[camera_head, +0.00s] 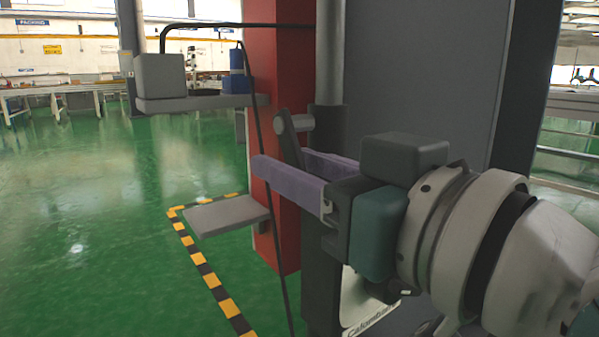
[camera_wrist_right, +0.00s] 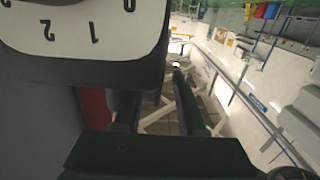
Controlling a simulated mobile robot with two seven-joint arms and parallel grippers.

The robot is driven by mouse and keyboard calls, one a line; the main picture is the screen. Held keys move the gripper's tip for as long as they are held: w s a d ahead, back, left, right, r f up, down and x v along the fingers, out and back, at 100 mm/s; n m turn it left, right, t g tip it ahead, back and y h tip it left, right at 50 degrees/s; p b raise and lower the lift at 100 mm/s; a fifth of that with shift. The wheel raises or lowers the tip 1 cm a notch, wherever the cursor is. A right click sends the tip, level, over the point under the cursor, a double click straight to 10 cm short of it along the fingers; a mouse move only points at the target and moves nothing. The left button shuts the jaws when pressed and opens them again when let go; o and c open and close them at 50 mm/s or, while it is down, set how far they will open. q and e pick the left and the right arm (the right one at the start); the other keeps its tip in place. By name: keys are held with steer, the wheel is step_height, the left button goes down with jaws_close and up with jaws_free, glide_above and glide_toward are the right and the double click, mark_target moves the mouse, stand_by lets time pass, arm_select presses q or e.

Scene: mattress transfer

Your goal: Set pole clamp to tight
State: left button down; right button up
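The pole clamp shows in the head view as a dark grey lever (camera_head: 287,142) with a short round stub at its top, beside a grey upright pole (camera_head: 330,128). The lever leans slightly, and its lower end is hidden behind my right gripper's fingers. My right gripper (camera_head: 281,160) has two purple fingers with a gap between them. They lie at the lever's lower part; I cannot tell whether they touch it. The gap also shows in the right wrist view (camera_wrist_right: 157,88), with nothing clearly held. My left gripper is out of view.
A red column (camera_head: 283,70) and a dark grey panel (camera_head: 425,70) stand behind. A grey shelf (camera_head: 200,102) carries a grey box and a blue item. A lower plate (camera_head: 226,215) juts left. A dark part with a numbered white label (camera_wrist_right: 85,30) fills the wrist view's upper left.

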steer(key=shift+w, duration=0.1)
steer(key=shift+c, duration=0.2)
jaws_close()
stand_by(1.0)
